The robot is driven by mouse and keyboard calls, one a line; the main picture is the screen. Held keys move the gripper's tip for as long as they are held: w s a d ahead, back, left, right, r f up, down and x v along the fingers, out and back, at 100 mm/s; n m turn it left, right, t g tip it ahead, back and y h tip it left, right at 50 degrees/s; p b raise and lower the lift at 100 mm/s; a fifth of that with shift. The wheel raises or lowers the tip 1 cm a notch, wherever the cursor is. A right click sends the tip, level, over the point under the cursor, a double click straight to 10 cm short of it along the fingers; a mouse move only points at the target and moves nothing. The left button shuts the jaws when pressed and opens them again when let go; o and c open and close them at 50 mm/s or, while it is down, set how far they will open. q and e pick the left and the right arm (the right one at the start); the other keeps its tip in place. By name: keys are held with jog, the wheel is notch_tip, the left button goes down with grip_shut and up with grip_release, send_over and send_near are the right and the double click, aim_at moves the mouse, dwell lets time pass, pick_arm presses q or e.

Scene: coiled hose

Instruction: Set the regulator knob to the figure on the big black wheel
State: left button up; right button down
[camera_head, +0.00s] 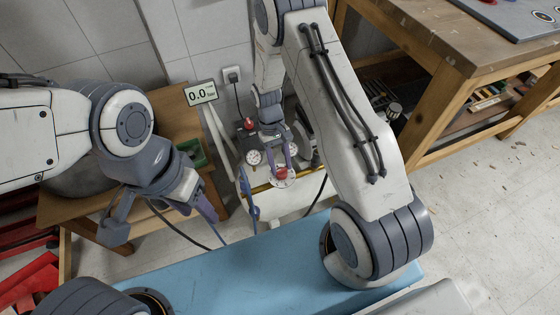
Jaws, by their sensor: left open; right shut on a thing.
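A compressor with a pale tank (292,198) stands on the floor against the wall. A red knob (281,174) sits on a pale round base near the front of its top. My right gripper (280,160) reaches down from above with its fingers around the red knob, shut on it. A white dial gauge (253,157) is just left of that gripper. A display (201,93) behind reads 0.0. My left gripper (160,220) is open and empty, left of the compressor.
A wooden workbench (455,45) with a shelf of tools stands at the right. A low wooden table (170,130) is behind my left arm. Red metal parts (30,280) lie at the lower left. A power cable runs to a wall socket (232,75). The floor at right is clear.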

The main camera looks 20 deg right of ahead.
dwell(0.3)
jog(key=shift+c, duration=1.8)
grip_release()
jog(key=p+v, duration=0.1)
jog(key=v, duration=0.9)
jog(key=shift+r, duration=0.25)
